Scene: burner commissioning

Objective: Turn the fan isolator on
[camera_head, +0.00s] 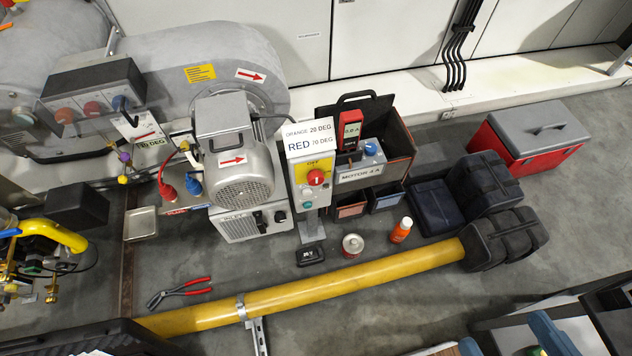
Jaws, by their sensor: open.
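A grey switch box (304,190) on a short post stands just right of the fan motor (240,165). Its red rotary knob (316,177) sits on a yellow plate, with small lettering above that seems to read OFF. A green button (307,205) is below the knob. I take this box for the fan isolator, but I read no such name on it. A white card (309,138) about orange and red degrees is at its top. The knob's exact angle is too small to tell.
A yellow pipe (340,289) crosses the floor in front. Red-handled pliers (180,291), a small can (352,245) and an orange bottle (401,230) stand or lie behind it. An open case (400,140) marked MOTOR is right of the switch box. Black bags (485,183) lie further right.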

